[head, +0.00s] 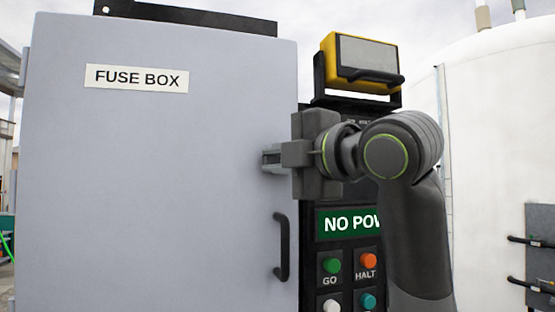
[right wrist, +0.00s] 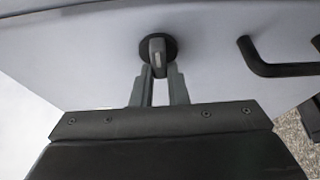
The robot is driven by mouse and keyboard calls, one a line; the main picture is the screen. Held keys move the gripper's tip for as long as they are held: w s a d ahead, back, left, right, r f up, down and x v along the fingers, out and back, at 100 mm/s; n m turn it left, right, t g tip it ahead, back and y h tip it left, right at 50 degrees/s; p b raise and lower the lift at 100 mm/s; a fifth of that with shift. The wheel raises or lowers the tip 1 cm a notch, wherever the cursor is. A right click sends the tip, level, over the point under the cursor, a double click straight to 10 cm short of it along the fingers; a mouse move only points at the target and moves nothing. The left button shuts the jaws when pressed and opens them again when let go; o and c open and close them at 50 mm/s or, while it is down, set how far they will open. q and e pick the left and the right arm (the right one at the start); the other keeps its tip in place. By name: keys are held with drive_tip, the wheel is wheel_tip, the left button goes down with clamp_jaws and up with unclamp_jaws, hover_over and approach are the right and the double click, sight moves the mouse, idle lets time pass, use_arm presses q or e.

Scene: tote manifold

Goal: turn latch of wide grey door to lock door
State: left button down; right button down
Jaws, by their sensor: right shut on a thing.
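The wide grey door (head: 150,190) is labelled FUSE BOX and fills the left of the head view. It looks flush with its frame. The latch (right wrist: 157,55) is a small grey lever on a round black base, seen in the right wrist view. My right gripper (head: 268,159) reaches the door's right side from the right, and its fingers (right wrist: 158,75) are closed around the latch lever. My left gripper is in neither view.
A black door handle (head: 282,247) sits below the latch. To the right are a control panel with GO (head: 332,265) and HALT (head: 368,260) buttons and a NO POWER sign, partly covered by my arm. A yellow lamp (head: 358,63) stands above it. A white tank (head: 495,130) stands at far right.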

drive_tip(key=c, duration=1.4)
unclamp_jaws()
drive_tip(key=shift+c, duration=0.2)
drive_tip(key=b+v, duration=0.5)
drive_tip(key=v, duration=1.2)
drive_tip(key=shift+s, duration=0.25)
